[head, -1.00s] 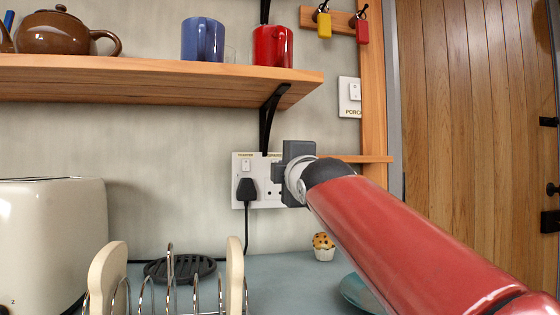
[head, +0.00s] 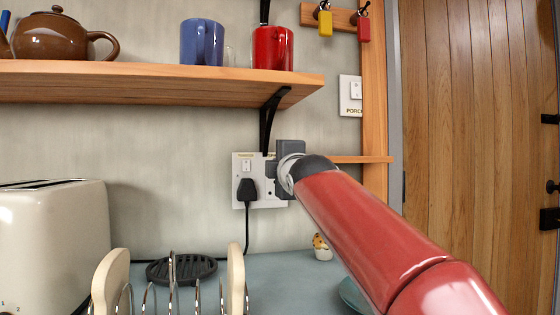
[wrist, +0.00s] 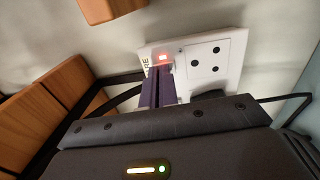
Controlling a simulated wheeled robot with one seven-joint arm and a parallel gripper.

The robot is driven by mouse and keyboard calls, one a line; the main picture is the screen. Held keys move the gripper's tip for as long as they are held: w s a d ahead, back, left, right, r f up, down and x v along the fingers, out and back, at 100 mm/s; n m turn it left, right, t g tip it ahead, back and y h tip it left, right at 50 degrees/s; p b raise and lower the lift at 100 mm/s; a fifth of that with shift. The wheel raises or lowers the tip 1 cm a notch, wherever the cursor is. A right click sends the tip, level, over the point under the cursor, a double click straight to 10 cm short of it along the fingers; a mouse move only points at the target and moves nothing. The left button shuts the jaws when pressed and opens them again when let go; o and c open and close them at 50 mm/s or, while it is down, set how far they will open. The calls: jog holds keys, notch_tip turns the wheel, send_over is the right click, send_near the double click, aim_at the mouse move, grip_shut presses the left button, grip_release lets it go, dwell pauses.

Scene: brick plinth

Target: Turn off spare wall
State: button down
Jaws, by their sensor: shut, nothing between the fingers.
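A white double socket plate (head: 252,203) is on the wall below the shelf. Its left half has a small switch (head: 246,165) with a black plug (head: 246,190) under it; my gripper covers much of the right half. In the wrist view the right half's switch (wrist: 163,57) shows a red glow, beside a label ending in "RE", with a three-hole outlet (wrist: 208,58) next to it. My gripper (head: 270,168) is shut and empty. Its fingertips (wrist: 164,70) are right by the glowing switch; I cannot tell whether they touch it.
A wooden shelf (head: 160,83) with mugs and a teapot is above, on a black bracket (head: 270,118). A switch labelled PORCH (head: 350,96) is to the right.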

jog(key=r+p, duration=0.1)
jog(key=p, duration=0.2)
jog(key=shift+w+r+g, duration=0.1)
jog(key=shift+r+g, duration=0.1)
jog(key=shift+g, duration=0.1)
jog(key=shift+w+r, duration=0.1)
dwell(1.1)
